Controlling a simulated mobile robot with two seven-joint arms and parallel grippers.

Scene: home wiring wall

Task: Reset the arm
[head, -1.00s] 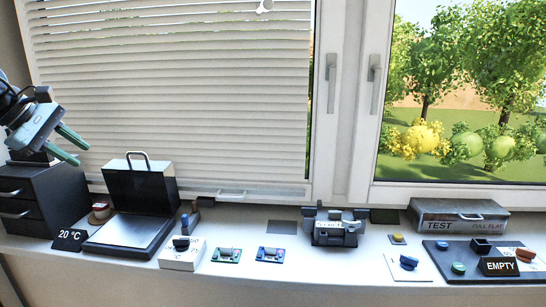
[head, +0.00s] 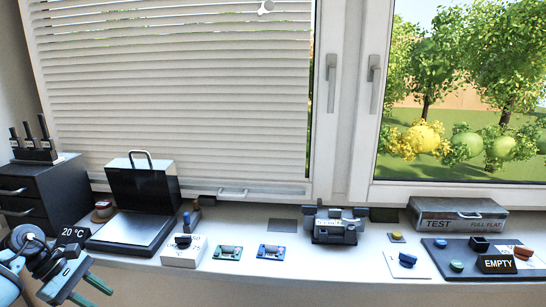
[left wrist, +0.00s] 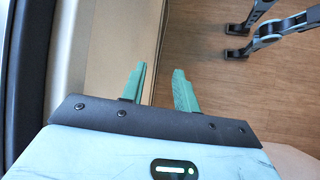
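My left gripper (head: 84,290) is at the lower left of the head view, below the front edge of the sill. Its green fingers are apart with nothing between them. In the left wrist view my left gripper (left wrist: 160,88) points down past a pale panel toward the wooden floor, open and empty. My right gripper is in neither view.
The white sill (head: 220,284) holds a dark drawer unit (head: 27,200), a black open-lidded box (head: 138,195), a white switch block (head: 183,251), green (head: 228,253) and blue (head: 271,252) boards, a grey device (head: 335,226), a TEST case (head: 458,216) and a dark panel (head: 455,245).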

